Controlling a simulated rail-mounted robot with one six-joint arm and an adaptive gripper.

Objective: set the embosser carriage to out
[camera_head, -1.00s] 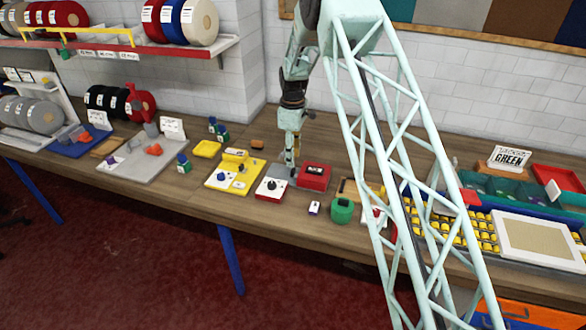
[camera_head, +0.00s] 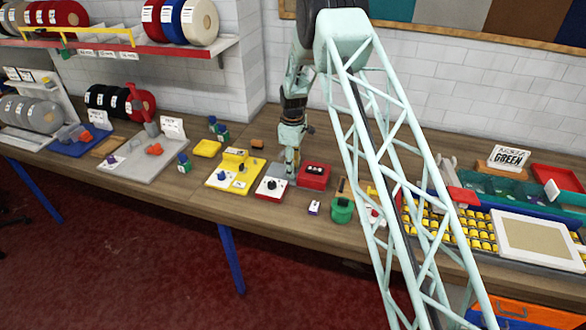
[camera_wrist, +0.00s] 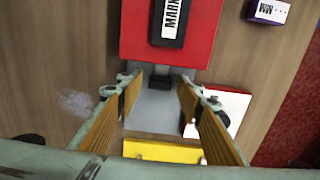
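A red block with a black labelled top (camera_head: 314,170), which I take to be the embosser, stands on the bench beside a grey plate. In the wrist view the red block (camera_wrist: 135,35) is at the top, and the grey plate (camera_wrist: 152,105) runs down from it between my fingers. A small dark piece (camera_wrist: 160,82) is on the plate near the red block; I cannot tell whether it is the carriage. My gripper (camera_wrist: 160,88) is open, pointing down over the plate, with a finger on each side of it. Contact cannot be made out. My gripper also shows in the head view (camera_head: 292,168).
A white-topped red box with a black knob (camera_head: 271,187) stands close in front, and a yellow device (camera_head: 236,172) stands to the left. A green container (camera_head: 342,210) and a small white-and-purple block (camera_head: 314,208) are to the right. Bare bench lies along the front.

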